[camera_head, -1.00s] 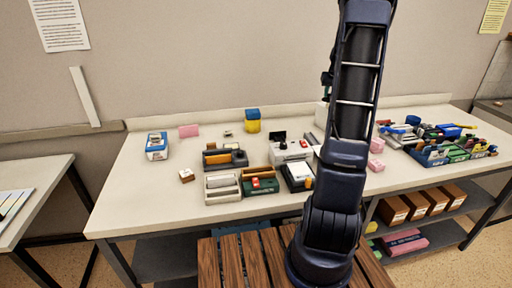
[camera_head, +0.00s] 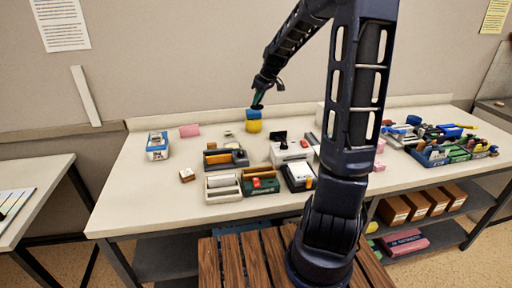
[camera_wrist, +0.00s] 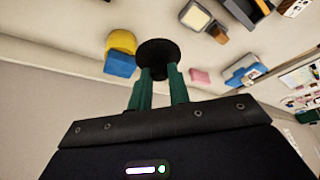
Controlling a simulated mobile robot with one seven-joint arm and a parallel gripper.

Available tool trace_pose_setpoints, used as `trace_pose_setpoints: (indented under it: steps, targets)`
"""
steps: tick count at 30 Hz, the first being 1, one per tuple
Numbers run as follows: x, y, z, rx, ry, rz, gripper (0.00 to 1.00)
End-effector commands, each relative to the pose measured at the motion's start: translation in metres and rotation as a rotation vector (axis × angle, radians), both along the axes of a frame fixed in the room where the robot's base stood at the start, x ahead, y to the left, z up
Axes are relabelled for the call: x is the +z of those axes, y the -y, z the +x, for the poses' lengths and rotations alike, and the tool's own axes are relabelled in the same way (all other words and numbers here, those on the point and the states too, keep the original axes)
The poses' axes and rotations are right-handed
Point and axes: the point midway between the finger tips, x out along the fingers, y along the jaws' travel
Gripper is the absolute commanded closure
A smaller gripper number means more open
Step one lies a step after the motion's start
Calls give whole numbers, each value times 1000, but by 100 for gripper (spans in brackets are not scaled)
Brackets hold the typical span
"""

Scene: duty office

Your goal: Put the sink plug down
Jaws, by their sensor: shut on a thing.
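The sink plug (camera_wrist: 157,53) is a dark round disc in the wrist view. My gripper (camera_wrist: 158,80) has green fingers shut on it. In the head view my gripper (camera_head: 258,100) hangs over the back of the table (camera_head: 130,190), at the blue and yellow block (camera_head: 253,126), partly covering its top. The plug is too small to make out clearly there. In the wrist view the plug is beside the blue and yellow block (camera_wrist: 121,45), with table surface around it; the gap beneath it cannot be judged.
Tool bins (camera_head: 435,156) stand at the right. The front left of the table is clear.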

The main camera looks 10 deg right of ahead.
Motion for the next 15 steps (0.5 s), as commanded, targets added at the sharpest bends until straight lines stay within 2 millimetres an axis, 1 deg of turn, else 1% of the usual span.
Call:
trace_pose_setpoints:
  steps: [2, 5, 15]
  targets:
    - [-4, -5, -2, 14, -2, 1, 100]
    - [-17, -6, -3, 19, -4, 1, 100]
    - [-89, -7, -3, 19, -6, 3, 100]
